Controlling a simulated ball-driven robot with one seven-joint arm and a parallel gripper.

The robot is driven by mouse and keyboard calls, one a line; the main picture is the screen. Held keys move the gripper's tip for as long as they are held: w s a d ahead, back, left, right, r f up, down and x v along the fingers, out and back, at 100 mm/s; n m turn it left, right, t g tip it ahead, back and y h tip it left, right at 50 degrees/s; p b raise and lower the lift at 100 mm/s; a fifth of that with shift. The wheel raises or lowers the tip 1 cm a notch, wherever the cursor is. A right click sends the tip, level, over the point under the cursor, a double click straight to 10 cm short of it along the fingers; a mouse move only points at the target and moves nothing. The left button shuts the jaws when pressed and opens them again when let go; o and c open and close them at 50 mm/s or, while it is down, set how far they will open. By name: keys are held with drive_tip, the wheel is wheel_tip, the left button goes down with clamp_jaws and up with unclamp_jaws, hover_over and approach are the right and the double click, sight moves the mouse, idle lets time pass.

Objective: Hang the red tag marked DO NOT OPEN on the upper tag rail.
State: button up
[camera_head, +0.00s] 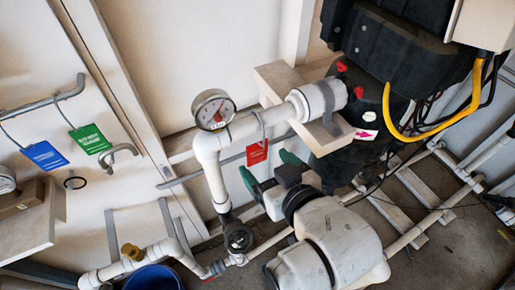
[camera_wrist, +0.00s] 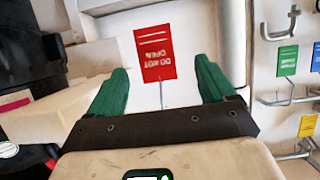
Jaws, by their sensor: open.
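The red tag (camera_head: 257,152) hangs by a thin wire loop beside the white pipe under the gauge. In the wrist view the red tag (camera_wrist: 155,68) shows upside down, with DO NOT OPEN readable. My gripper (camera_head: 269,168) is open, its green fingers just below and to the right of the tag in the head view. In the wrist view the fingers of my gripper (camera_wrist: 162,72) stand apart on either side of the tag; contact cannot be told. A grey upper rail (camera_head: 45,102) on the left wall carries a blue tag (camera_head: 44,155) and a green tag (camera_head: 90,139).
A pressure gauge (camera_head: 213,109) and white pipe (camera_head: 214,172) stand left of my gripper. A black unit (camera_head: 405,45) with a yellow cable (camera_head: 395,125) is at the right. A blue bucket (camera_head: 153,278) is below.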

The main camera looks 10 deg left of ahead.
sight(258, 153)
drive_tip(key=shift+d+x, duration=0.1)
drive_tip(key=shift+x, duration=1.45)
drive_tip(key=shift+d+x, duration=0.15)
drive_tip(key=shift+x, duration=1.35)
drive_tip(key=shift+w, duration=0.15)
drive_tip(key=c, duration=1.1)
